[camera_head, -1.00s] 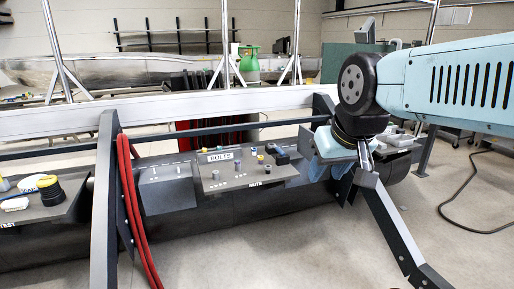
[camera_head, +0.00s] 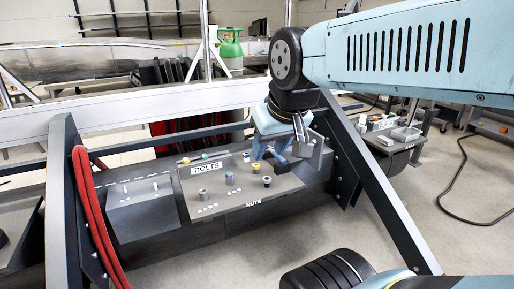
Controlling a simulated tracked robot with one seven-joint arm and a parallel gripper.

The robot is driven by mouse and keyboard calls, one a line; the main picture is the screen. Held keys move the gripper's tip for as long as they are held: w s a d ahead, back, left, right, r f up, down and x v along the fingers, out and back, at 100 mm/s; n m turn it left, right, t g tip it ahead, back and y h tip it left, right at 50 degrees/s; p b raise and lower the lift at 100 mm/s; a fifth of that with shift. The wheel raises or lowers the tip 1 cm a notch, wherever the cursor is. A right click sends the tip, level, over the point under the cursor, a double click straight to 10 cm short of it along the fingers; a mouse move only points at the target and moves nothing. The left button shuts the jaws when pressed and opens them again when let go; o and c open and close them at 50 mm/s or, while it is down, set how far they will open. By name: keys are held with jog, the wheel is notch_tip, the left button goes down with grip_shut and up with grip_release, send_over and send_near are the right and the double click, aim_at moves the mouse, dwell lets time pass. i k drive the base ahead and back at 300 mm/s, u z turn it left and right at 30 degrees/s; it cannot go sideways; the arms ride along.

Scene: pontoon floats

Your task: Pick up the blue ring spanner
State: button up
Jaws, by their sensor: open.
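No blue ring spanner can be made out for certain. A small dark-blue item (camera_head: 277,158) lies at the right end of the grey board marked BOLTS and NUTS (camera_head: 215,207); its shape is too small and too covered to name. My gripper (camera_head: 283,149) is open above and around the area of this item, pointing down, with the light-blue wrist above it. I cannot tell whether the fingers touch anything. The gripper hides part of the board's right end.
Red hoses (camera_head: 93,220) hang over the left dark strut. A dark diagonal strut (camera_head: 375,190) stands right of the gripper. A side tray with small items (camera_head: 395,132) is further right.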

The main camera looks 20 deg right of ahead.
aim_at(274, 153)
jog(key=z, duration=0.3)
jog(key=i, duration=1)
jog(key=z, duration=0.95)
jog(key=i, duration=0.55)
jog(key=z, duration=0.3)
jog(key=k, duration=0.95)
jog(key=z, duration=0.2)
jog(key=i, duration=0.95)
jog(key=u, duration=0.1)
